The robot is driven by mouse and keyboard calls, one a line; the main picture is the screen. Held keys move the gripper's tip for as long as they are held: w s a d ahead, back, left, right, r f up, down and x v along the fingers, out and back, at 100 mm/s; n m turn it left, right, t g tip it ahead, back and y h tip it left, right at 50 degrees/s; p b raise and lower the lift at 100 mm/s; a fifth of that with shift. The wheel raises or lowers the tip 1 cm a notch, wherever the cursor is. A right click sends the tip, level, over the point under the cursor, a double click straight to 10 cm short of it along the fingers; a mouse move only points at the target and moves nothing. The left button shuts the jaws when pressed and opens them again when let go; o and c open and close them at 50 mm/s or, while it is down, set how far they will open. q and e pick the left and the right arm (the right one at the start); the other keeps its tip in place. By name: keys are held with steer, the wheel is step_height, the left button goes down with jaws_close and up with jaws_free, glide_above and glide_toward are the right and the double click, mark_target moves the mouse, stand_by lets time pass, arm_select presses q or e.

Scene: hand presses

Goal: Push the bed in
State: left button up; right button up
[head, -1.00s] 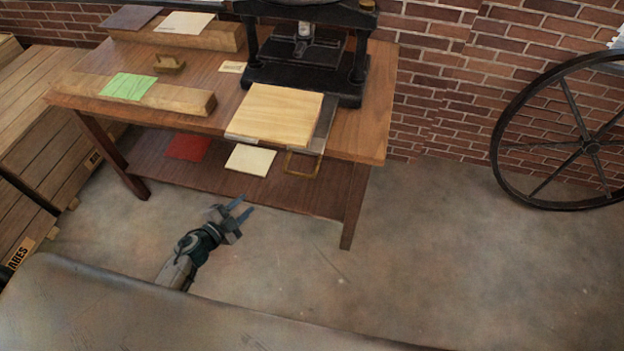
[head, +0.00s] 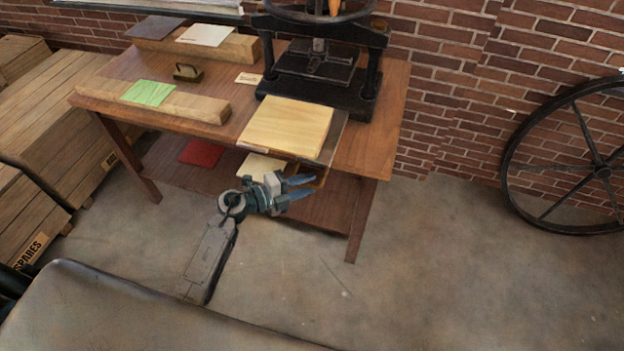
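The press bed (head: 334,143) sticks out toward me from under the black hand press (head: 315,75), over the table's front edge. A pale wooden board (head: 288,126) lies on it. The bed's loop handle (head: 321,176) hangs at its front and is partly hidden by my gripper. My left gripper (head: 308,187) is just in front of and below the bed's front edge, close to the handle. Its two blue fingers are apart with nothing seen between them. I cannot tell whether it touches the handle. My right gripper is not in view.
The wooden table (head: 385,125) holds wooden beams with a green sheet (head: 148,93) and a white sheet (head: 205,34). A red sheet (head: 201,153) lies on the lower shelf. Crates (head: 60,115) stand left, a large wheel (head: 590,165) right. The floor between is clear.

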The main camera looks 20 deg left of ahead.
mark_target(338, 118)
arm_select(q)
steer(key=shift+x, duration=1.2)
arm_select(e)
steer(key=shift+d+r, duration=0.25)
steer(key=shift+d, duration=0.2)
arm_select(q)
steer(key=shift+a, duration=0.1)
steer(key=shift+f, duration=0.1)
jaws_close()
